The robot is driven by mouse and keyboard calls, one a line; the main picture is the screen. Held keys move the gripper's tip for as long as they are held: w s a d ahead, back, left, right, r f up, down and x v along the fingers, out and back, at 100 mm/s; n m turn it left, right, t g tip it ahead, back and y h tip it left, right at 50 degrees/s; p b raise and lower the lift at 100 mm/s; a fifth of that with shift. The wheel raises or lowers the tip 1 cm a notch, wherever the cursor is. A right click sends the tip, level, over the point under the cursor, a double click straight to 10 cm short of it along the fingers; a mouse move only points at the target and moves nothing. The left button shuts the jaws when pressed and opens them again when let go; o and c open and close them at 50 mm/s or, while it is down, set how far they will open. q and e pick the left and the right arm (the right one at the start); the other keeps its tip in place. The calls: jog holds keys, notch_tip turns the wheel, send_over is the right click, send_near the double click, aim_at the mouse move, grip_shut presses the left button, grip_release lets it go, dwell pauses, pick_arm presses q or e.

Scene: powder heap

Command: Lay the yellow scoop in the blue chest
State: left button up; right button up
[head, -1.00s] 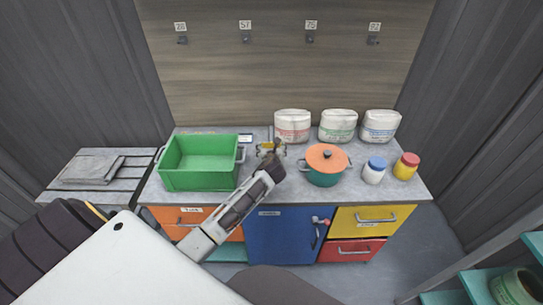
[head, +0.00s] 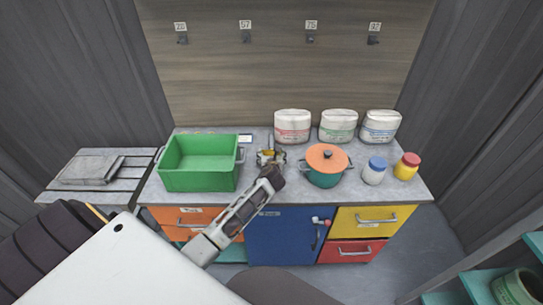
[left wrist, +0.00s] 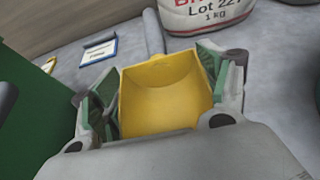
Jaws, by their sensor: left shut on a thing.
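The yellow scoop (left wrist: 165,95) sits between the two fingers of my left gripper (left wrist: 160,105), its hollow facing the left wrist camera. A grey bar, perhaps its handle, shows behind it. In the head view, a little of the yellow scoop (head: 266,153) shows at my left gripper (head: 270,157), over the middle of the counter. My left gripper is shut on the scoop. I cannot tell if the scoop touches the counter. The only blue chest-like thing is the blue cabinet (head: 283,238) under the counter, with its door closed. My right gripper is not in view.
A green crate (head: 172,180) stands left of the gripper. A teal pot with an orange lid (head: 325,165) stands close on the right. Beyond are a blue-lidded jar (head: 374,171), a red-lidded jar (head: 407,166) and white bags (head: 339,125) at the back.

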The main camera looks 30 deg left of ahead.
pick_arm(q)
jog(key=o, duration=1.1)
jog(key=shift+r, duration=0.15)
jog(key=shift+p+v, duration=0.4)
jog(key=shift+v, duration=5.6)
